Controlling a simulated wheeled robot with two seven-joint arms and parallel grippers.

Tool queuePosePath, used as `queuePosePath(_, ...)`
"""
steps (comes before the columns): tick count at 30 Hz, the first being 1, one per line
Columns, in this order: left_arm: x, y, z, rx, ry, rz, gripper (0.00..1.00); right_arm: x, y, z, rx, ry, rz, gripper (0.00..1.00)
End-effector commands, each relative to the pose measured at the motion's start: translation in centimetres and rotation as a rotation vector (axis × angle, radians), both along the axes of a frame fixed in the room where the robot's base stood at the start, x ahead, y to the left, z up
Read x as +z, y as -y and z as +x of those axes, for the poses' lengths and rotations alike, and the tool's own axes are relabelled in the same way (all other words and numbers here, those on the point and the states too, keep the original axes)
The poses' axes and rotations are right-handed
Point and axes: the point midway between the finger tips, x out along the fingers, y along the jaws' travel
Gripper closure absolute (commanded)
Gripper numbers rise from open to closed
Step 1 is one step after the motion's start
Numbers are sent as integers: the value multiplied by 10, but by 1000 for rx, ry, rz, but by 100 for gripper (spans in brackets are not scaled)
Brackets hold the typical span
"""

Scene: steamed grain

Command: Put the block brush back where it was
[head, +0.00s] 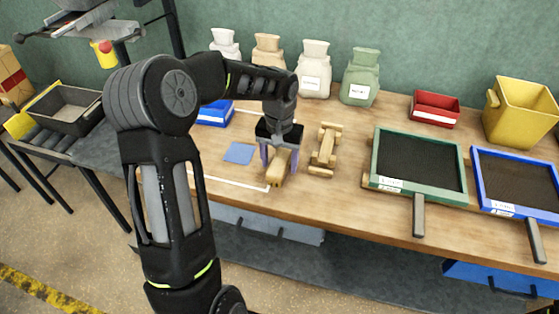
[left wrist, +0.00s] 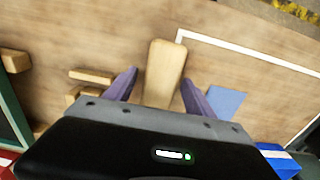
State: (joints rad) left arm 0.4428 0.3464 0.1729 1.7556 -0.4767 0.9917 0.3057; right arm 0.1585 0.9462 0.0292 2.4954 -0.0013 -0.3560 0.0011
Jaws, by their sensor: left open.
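A pale wooden block (head: 278,180), which looks like the block brush, lies on the workbench under my left gripper (head: 280,163). My left gripper is open, pointing down, with one purple finger on each side of the block. In the left wrist view the block (left wrist: 165,62) lies lengthwise between the spread fingertips (left wrist: 160,80), with a gap visible on at least the right side. Its underside and any bristles are hidden. A wooden stand with crosspieces (head: 325,149) is just right of the gripper and empty on top. My right gripper is not in view.
A blue square (head: 239,153) and a white tape line (head: 235,181) lie left of the block. A green-framed sieve (head: 373,160) and a blue-framed sieve (head: 479,180) lie to the right. Several sacks (head: 314,70) stand along the back, with a red bin (head: 435,109) and a yellow bucket (head: 520,112).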

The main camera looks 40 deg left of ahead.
Motion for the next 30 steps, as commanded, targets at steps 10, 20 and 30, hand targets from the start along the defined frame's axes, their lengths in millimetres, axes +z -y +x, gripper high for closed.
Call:
queuePosePath(10, 30, 0, 1, 1, 5, 2, 37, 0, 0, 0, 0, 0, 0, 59)
queuePosePath(20, 97, 0, 1, 0, 5, 2, 37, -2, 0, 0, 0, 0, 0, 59)
queuePosePath(30, 124, 0, -1, 0, 0, -1, 37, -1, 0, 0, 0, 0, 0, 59)
